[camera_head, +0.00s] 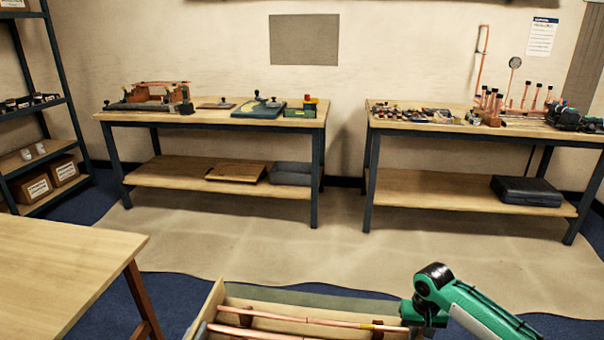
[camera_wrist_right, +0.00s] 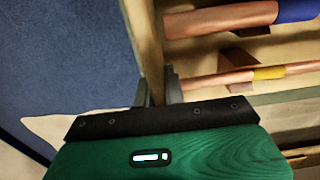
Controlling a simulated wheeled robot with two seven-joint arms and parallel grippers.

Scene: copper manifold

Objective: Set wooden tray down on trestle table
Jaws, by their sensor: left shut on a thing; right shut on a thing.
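The wooden tray (camera_head: 208,306) is at the bottom of the head view, cut off by the frame edge, with copper pipes (camera_head: 310,319) lying in it. My left gripper (camera_head: 202,330) barely shows at the tray's left wall, shut on it. My right arm reaches the tray's right end. In the right wrist view my right gripper (camera_wrist_right: 158,95) is shut on the tray wall (camera_wrist_right: 143,40), one finger on each side. The trestle table (camera_head: 60,265), with a pale wooden top and red-brown legs, stands to the left, apart from the tray. Its visible top is bare.
Two workbenches stand along the back wall; the left one (camera_head: 225,119) holds fixtures, the right one (camera_head: 400,121) fittings and pipes. A shelf rack (camera_head: 62,105) with boxes is at the far left. Open floor (camera_head: 270,235) lies between the tray and the benches.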

